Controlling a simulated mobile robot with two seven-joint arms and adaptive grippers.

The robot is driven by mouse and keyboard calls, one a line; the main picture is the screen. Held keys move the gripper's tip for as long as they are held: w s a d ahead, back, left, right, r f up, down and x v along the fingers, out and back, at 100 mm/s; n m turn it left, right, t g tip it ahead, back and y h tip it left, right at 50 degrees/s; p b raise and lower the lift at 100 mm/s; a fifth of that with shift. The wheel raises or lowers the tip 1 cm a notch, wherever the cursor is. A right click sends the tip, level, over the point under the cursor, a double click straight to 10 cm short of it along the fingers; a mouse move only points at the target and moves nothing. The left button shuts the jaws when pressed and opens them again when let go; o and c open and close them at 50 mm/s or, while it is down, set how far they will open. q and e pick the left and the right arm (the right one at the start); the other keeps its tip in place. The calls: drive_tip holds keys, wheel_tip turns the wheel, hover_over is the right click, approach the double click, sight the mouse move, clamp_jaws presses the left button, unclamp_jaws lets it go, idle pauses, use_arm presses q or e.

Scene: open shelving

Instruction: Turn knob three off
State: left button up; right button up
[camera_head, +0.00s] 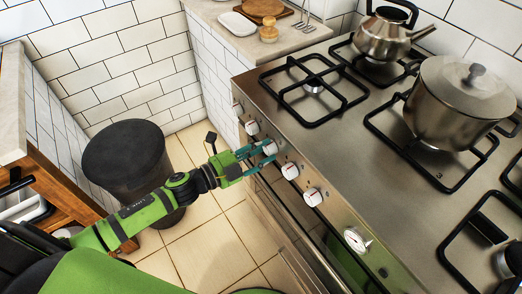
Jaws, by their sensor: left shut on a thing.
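A row of white knobs runs along the front panel of the steel stove (330,140). My left gripper (265,156) reaches in from the left with its teal fingers around the third knob from the far left end (270,147). It is shut on that knob, and the fingers hide part of it. The fourth knob (290,171) and fifth knob (313,196) are to its right, with red marks. The second knob (252,128) and first knob (237,108) are to its left. The third knob's pointer is too small to read. My right gripper is not in view.
A round dial (357,240) sits at the panel's right. A pot (460,105) and a kettle (385,38) stand on the stove. A dark bin (125,155) stands on the tiled floor behind my left arm. A wooden drawer cabinet (50,160) is at the left.

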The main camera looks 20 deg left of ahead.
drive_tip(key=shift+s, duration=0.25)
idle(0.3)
use_arm(q)
drive_tip(key=o, duration=1.2)
drive_tip(key=shift+c, duration=0.2)
drive_tip(key=v, duration=1.2)
drive_tip(key=shift+a+f, duration=0.1)
drive_tip(key=s+a+f+n+g+y+p, duration=0.15)
drive_tip(key=a+f+n+y, duration=0.4)
drive_tip(key=f, duration=0.55)
drive_tip(key=s+a+f+n+g+y+p, duration=0.1)
drive_tip(key=s+a+f+n+y+p, duration=0.15)
drive_tip(key=a+f+n+y, duration=0.65)
drive_tip(key=s+d+f+n+g+h, duration=0.1)
drive_tip(key=s+d+f+n+g, duration=0.1)
drive_tip(key=s+f, duration=0.4)
drive_tip(key=s+d+f+n+g+h+p, duration=0.1)
drive_tip(key=s+d+f+n+g, duration=0.1)
drive_tip(key=s+d+f+g, duration=0.2)
drive_tip(key=s+d+f+n+g+h+p, duration=0.1)
drive_tip(key=s+d+f+g, duration=0.3)
drive_tip(key=s, duration=1.3)
drive_tip(key=d+f+n, duration=0.1)
drive_tip(key=d+f, duration=0.3)
drive_tip(key=f, duration=0.1)
drive_tip(key=shift+d+f+h, duration=0.2)
drive_tip(key=shift+f+h, duration=0.15)
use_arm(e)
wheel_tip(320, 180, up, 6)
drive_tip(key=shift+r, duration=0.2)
